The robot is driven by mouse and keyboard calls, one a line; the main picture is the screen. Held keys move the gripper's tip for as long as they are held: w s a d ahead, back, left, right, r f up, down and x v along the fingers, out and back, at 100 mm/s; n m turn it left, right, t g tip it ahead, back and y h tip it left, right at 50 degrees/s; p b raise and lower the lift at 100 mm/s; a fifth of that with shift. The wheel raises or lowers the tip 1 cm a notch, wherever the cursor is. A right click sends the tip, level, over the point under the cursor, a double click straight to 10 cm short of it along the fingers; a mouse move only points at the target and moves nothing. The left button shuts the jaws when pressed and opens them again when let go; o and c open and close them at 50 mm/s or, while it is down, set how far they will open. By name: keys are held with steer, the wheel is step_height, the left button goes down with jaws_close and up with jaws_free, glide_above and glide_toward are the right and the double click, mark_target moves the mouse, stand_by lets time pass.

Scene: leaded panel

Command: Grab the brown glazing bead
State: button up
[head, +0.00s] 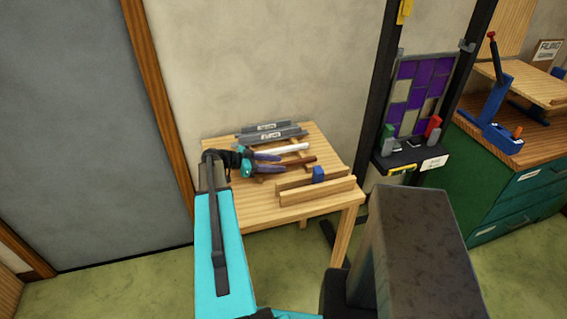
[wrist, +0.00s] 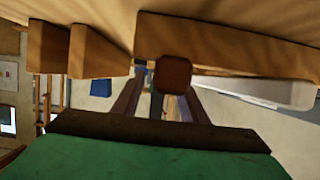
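The brown glazing bead (head: 303,161) lies on the wooden table, between a white bead and a pair of wooden strips. In the wrist view its square end (wrist: 173,75) faces the camera, roughly between my fingertips. My gripper (head: 268,162) is at the bead's left end, with its two purple fingers apart and pointing along the bead. In the wrist view the fingers (wrist: 160,95) show a gap on both sides of the bead's line. I cannot tell whether either finger touches it. Part of the bead's near end is hidden by the gripper in the head view.
The white bead (head: 283,149) lies just behind. Grey labelled strips (head: 270,133) lie at the back. Wooden strips (head: 318,191) with a blue block (head: 318,174) stand in front. The wooden table (head: 350,200) has bare room at its right. A purple leaded panel (head: 415,95) stands right.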

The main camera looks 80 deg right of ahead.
steer(key=shift+s+d+f, duration=0.25)
steer(key=shift+s+d, duration=0.05)
steer(key=shift+s, duration=0.3)
jaws_close()
